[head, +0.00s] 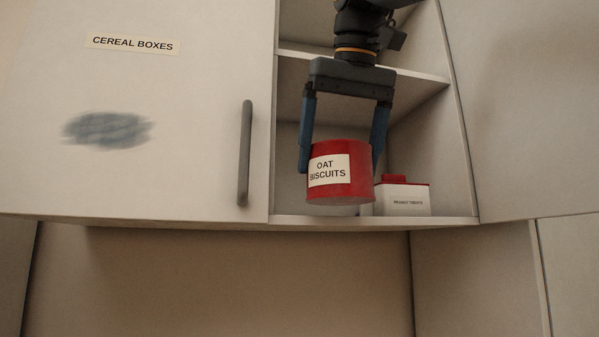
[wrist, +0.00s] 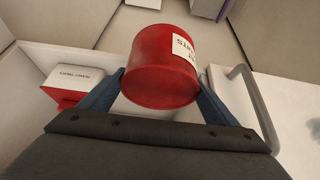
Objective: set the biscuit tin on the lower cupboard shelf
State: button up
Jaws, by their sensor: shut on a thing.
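The red biscuit tin (head: 340,187), labelled OAT BISCUITS, is upright between the two blue fingers of my gripper (head: 340,150). The gripper is shut on it from above. In the head view the tin shows in front of the open cupboard's lower compartment, its base near the front edge of the lower shelf (head: 300,220). I cannot tell whether the tin touches the shelf. In the wrist view the tin (wrist: 160,75) fills the space between the fingers (wrist: 160,90).
A white and red box (head: 405,200) stands on the lower shelf to the right of the tin; it also shows in the wrist view (wrist: 75,80). A closed door (head: 180,170) labelled CEREAL BOXES, with a grey handle (head: 245,153), is on the left. The middle shelf (head: 425,75) crosses above.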

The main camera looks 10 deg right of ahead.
jog(key=shift+w+r+p, duration=0.25)
jog(key=shift+p, duration=0.25)
jog(key=w+p, duration=0.1)
jog(key=w, duration=0.3)
jog(key=w+p, duration=0.1)
jog(key=w, duration=0.4)
jog(key=shift+f, duration=0.2)
jog(key=w+p, duration=0.1)
jog(key=w+f, duration=0.1)
jog(key=w, duration=0.1)
jog(key=shift+w+p, duration=0.2)
jog(key=shift+p, duration=0.15)
jog(key=shift+s+f, duration=0.1)
jog(key=shift+f, duration=0.2)
jog(key=o, duration=1.4)
jog(key=shift+f, duration=0.15)
jog(key=shift+o, duration=0.2)
jog(key=v, duration=1.2)
